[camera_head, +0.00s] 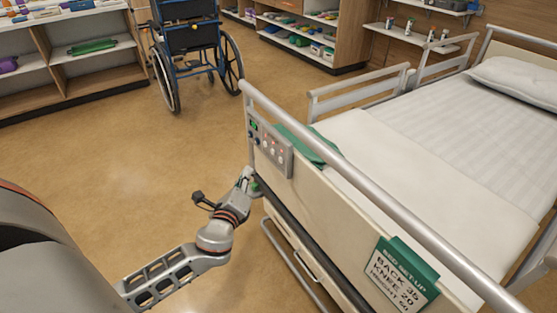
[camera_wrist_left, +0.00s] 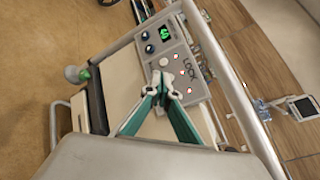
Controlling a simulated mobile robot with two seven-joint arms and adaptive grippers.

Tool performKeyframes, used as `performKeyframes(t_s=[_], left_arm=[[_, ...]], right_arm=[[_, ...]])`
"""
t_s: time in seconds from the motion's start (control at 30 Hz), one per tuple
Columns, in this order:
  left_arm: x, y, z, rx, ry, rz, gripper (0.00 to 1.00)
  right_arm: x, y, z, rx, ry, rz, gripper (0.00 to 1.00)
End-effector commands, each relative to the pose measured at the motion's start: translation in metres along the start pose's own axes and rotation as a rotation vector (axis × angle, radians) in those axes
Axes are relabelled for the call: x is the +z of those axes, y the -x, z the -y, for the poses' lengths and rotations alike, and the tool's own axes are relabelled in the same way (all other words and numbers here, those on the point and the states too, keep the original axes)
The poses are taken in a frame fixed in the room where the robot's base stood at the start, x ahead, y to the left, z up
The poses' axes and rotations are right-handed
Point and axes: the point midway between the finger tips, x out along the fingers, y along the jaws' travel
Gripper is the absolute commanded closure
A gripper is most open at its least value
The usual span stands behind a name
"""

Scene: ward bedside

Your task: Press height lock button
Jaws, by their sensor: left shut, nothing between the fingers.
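The grey control panel (camera_head: 270,146) is on the footboard of the bed, at its left end in the head view. In the left wrist view the panel (camera_wrist_left: 198,88) has a green-lit display (camera_wrist_left: 164,32), dark knobs (camera_wrist_left: 146,49), a pale round button (camera_wrist_left: 163,62), several red-lit buttons (camera_wrist_left: 182,74) and the word LOCK. My left gripper (camera_head: 248,180) is just below the panel in the head view. In the left wrist view its closed, empty fingertips (camera_wrist_left: 164,82) overlap the panel's lower edge near the red-lit buttons. Whether they touch the panel is unclear. My right gripper is out of view.
A green sign (camera_head: 401,274) on the footboard reads BED SETUP, BACK 35, KNEE 20, and a partly legible last line ending 60. The bed rail (camera_head: 365,195) runs above the panel. A wheelchair (camera_head: 192,50) and shelves stand behind; the floor at left is clear.

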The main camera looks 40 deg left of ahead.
Motion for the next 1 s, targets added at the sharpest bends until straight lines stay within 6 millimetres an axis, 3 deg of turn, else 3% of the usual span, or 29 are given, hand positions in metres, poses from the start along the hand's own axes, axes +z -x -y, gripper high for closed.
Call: performKeyframes(t_s=[0.43,1.0], left_arm=[[0.030,0.031,-0.013,-0.001,0.001,0.000,1.00],[0.031,0.034,-0.015,0.001,0.000,-0.001,1.00]], right_arm=[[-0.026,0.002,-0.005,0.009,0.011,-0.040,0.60],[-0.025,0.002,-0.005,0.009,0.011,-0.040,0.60]])
